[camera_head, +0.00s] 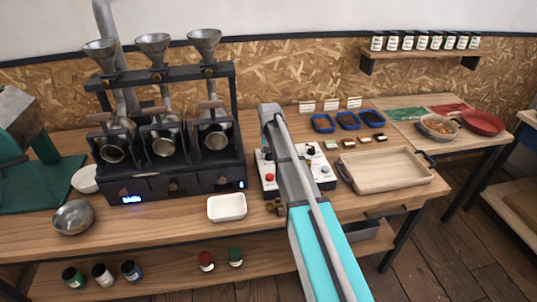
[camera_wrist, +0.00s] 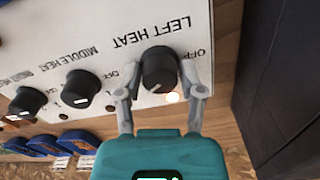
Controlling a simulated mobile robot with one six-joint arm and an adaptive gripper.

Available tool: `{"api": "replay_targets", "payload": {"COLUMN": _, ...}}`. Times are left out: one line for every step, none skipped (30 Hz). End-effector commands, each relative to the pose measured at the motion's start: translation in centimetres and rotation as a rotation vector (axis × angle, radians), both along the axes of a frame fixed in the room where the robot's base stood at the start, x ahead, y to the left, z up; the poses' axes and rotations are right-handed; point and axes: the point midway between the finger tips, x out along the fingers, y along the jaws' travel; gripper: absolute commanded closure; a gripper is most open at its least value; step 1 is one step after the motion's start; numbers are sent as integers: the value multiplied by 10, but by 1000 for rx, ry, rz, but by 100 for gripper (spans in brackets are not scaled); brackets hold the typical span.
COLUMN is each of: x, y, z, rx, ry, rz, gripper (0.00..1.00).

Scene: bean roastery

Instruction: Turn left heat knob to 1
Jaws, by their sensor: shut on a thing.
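The left heat knob (camera_wrist: 159,67) is black and round, on a white panel (camera_wrist: 112,22) lettered LEFT HEAT, which appears upside down in the wrist view. Its white mark points toward the lower edge of the picture, slightly left. The word OFF stands to its right; the 1 mark cannot be made out. My gripper (camera_wrist: 158,82) is shut on this knob, one grey finger on each side. A pale glowing spot (camera_wrist: 172,97) shows between the fingers below the knob. In the head view my arm hides the knob and the gripper.
The middle heat knob (camera_wrist: 81,87) sits beside the left one, with another black knob (camera_wrist: 28,99) beyond. In the head view, the roaster (camera_head: 175,185) with three drums stands left of the panel, a white dish (camera_head: 227,208) before it. A wooden tray (camera_head: 385,184) lies right.

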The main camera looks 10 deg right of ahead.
Motion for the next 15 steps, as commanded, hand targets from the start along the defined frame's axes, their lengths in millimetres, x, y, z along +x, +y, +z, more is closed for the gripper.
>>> {"api": "replay_targets", "payload": {"x": -1, "y": 0, "z": 0, "rx": 0, "ry": 1, "rz": 45, "gripper": 98}}
{"api": "replay_targets", "payload": {"x": -1, "y": 0, "z": 0, "rx": 0, "ry": 1, "rz": 74, "gripper": 98}}
{"api": "replay_targets", "payload": {"x": -1, "y": 0, "z": 0, "rx": 0, "ry": 1, "rz": 111, "gripper": 98}}
{"api": "replay_targets", "payload": {"x": -1, "y": 0, "z": 0, "rx": 0, "ry": 1, "rz": 140, "gripper": 98}}
{"api": "replay_targets", "payload": {"x": -1, "y": 0, "z": 0, "rx": 0, "ry": 1, "rz": 169, "gripper": 98}}
{"api": "replay_targets", "payload": {"x": -1, "y": 0, "z": 0, "rx": 0, "ry": 1, "rz": 206, "gripper": 98}}
{"api": "replay_targets", "payload": {"x": -1, "y": 0, "z": 0, "rx": -1, "ry": 1, "rz": 235, "gripper": 98}}
{"api": "replay_targets", "payload": {"x": -1, "y": 0, "z": 0, "rx": -1, "ry": 1, "rz": 264, "gripper": 98}}
{"api": "replay_targets", "payload": {"x": -1, "y": 0, "z": 0, "rx": -1, "ry": 1, "rz": 301, "gripper": 98}}
{"api": "replay_targets", "payload": {"x": -1, "y": 0, "z": 0, "rx": -1, "ry": 1, "rz": 330, "gripper": 98}}
{"api": "replay_targets", "payload": {"x": -1, "y": 0, "z": 0, "rx": -1, "ry": 1, "rz": 359, "gripper": 98}}
{"api": "replay_targets", "payload": {"x": -1, "y": 0, "z": 0, "rx": -1, "ry": 1, "rz": 396, "gripper": 98}}
{"api": "replay_targets", "payload": {"x": -1, "y": 0, "z": 0, "rx": -1, "ry": 1, "rz": 425, "gripper": 98}}
{"api": "replay_targets", "payload": {"x": -1, "y": 0, "z": 0, "rx": -1, "ry": 1, "rz": 454, "gripper": 98}}
{"api": "replay_targets", "payload": {"x": -1, "y": 0, "z": 0, "rx": -1, "ry": 1, "rz": 491, "gripper": 98}}
